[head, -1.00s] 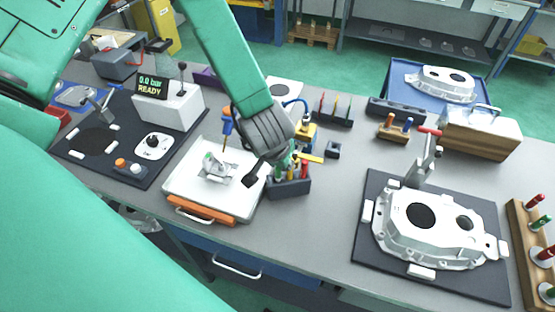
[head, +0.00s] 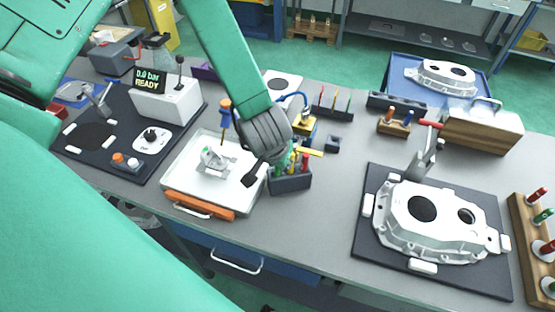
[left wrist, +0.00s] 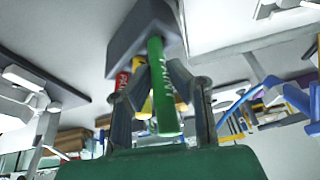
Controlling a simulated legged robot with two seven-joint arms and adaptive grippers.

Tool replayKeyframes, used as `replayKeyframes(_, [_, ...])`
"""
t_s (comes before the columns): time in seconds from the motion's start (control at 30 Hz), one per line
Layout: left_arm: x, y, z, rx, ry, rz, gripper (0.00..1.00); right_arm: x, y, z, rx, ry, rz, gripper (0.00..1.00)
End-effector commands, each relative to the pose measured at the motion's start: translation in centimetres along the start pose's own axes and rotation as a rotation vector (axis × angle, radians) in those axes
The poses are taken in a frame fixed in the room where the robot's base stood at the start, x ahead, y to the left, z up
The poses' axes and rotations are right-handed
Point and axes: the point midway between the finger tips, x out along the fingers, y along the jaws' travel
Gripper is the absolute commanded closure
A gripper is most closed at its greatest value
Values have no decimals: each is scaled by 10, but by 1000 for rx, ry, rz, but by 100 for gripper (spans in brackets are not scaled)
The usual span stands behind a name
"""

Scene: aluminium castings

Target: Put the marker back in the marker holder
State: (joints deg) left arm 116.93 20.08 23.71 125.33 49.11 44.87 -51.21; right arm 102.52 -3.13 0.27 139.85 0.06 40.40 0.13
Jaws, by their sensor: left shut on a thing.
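The dark grey marker holder (head: 291,183) stands on the bench right of the white tray, with a red marker (head: 305,163) upright in it. In the left wrist view the holder (left wrist: 143,30) is at the top, with the red marker (left wrist: 135,66) and a yellow marker (left wrist: 146,104) behind the gripper. My left gripper (left wrist: 162,105) is shut on a green marker (left wrist: 163,88), whose far end overlaps the holder. I cannot tell whether that end is inside a slot. In the head view my left wrist hides much of the gripper. My right gripper is not in view.
Left of the holder is the white tray (head: 183,183) with an orange front and a small casting (head: 217,161). A screwdriver (head: 226,118) stands by it. A large casting (head: 435,215) lies on a dark fixture plate to the right. Bench space between holder and plate is clear.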

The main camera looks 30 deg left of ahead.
Motion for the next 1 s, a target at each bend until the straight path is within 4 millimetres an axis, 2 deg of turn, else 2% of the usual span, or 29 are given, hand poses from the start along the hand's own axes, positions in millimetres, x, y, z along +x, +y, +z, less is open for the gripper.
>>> replayKeyframes(0.97, [23,1,10,1,0,0,100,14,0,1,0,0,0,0])
replayKeyframes(1.0, [23,1,9,0,0,0,76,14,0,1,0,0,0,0])
